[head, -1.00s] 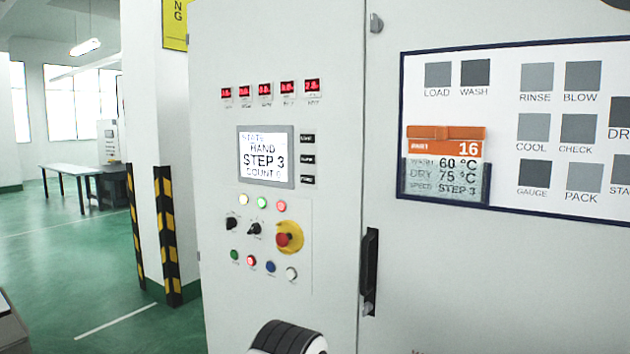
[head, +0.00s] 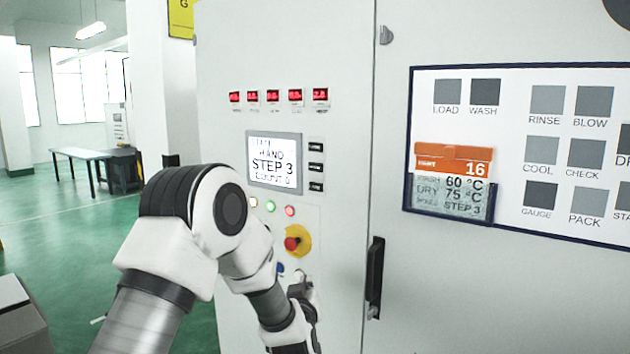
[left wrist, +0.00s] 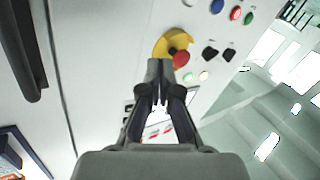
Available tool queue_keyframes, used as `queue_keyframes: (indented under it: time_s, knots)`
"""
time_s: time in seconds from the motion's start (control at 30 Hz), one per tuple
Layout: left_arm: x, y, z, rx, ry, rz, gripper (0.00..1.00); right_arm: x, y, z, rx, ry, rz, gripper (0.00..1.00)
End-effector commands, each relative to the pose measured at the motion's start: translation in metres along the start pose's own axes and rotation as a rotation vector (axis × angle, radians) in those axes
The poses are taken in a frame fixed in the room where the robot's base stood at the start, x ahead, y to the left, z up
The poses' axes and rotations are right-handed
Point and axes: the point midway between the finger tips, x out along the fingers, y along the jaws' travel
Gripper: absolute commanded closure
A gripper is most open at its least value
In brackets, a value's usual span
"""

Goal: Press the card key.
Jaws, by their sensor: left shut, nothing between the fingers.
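Three small black keys (head: 316,166) stand in a column right of the screen (head: 275,161) on the grey cabinet. Their labels are too small to read, so I cannot tell which is the card key. The screen reads HAND, STEP 3, COUNT 0. My left gripper (head: 303,288) is low on the panel, below the red stop knob (head: 292,244), partly hidden by its own arm. In the left wrist view the gripper (left wrist: 160,66) is shut and empty, its tips overlapping the yellow ring of the knob (left wrist: 180,58). The keys (left wrist: 128,108) show left of the fingers there.
Coloured lamps (head: 270,206) sit below the screen. A black door handle (head: 375,278) stands to the right. Open green floor (head: 70,225) lies left.

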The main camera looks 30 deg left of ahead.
Motion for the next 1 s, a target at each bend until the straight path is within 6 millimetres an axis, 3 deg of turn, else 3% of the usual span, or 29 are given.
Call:
queue_keyframes:
  time_s: [0.03, 0.1, 0.2, 0.33, 0.43, 0.77, 1.0]
  knots:
    - [0.006, 0.004, -0.041, -0.034, 0.074, -0.01, 1.0, -0.008, 0.0, 0.0, 0.0, 0.0, 0.0, 0.0]
    - [0.011, 0.005, -0.088, -0.079, 0.171, -0.027, 1.0, -0.013, 0.0, 0.0, 0.0, 0.0, 0.0, 0.0]
    - [0.013, 0.005, -0.144, -0.135, 0.286, -0.05, 1.0, -0.018, 0.0, 0.0, 0.0, 0.0, 0.0, 0.0]
    - [0.011, 0.002, -0.187, -0.18, 0.377, -0.07, 1.0, -0.022, 0.0, 0.0, 0.0, 0.0, 0.0, 0.0]
    - [0.011, 0.001, -0.2, -0.194, 0.405, -0.076, 1.0, -0.022, 0.0, 0.0, 0.0, 0.0, 0.0, 0.0]
    - [0.011, 0.001, -0.199, -0.193, 0.405, -0.076, 1.0, -0.022, 0.0, 0.0, 0.0, 0.0, 0.0, 0.0]
    - [0.028, 0.011, -0.199, -0.192, 0.404, -0.077, 1.0, -0.032, 0.0, 0.0, 0.0, 0.0, 0.0, 0.0]
